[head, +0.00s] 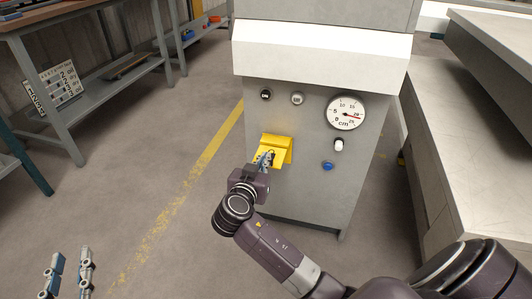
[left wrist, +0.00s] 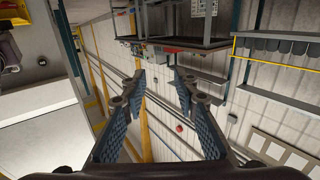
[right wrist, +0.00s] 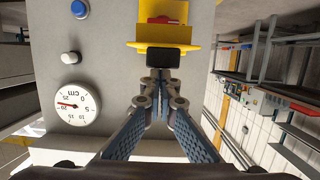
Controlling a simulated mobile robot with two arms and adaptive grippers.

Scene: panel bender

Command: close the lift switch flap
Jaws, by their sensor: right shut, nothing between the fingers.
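The yellow lift switch housing with its flap (head: 277,141) is on the front of the grey machine cabinet, left of centre in the head view. In the right wrist view the yellow flap (right wrist: 150,45) spans the top centre, with a red part (right wrist: 165,19) showing inside the yellow frame. My right gripper (head: 266,156) is shut and empty, its tips right at the yellow part's lower left. In its own view the fingertips (right wrist: 163,72) overlap the flap's edge; I cannot tell whether they touch. My left gripper (head: 69,262) is open and empty, low at the left, far from the flap.
A grey metal table (head: 470,120) stands at the right. Open floor lies to the left.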

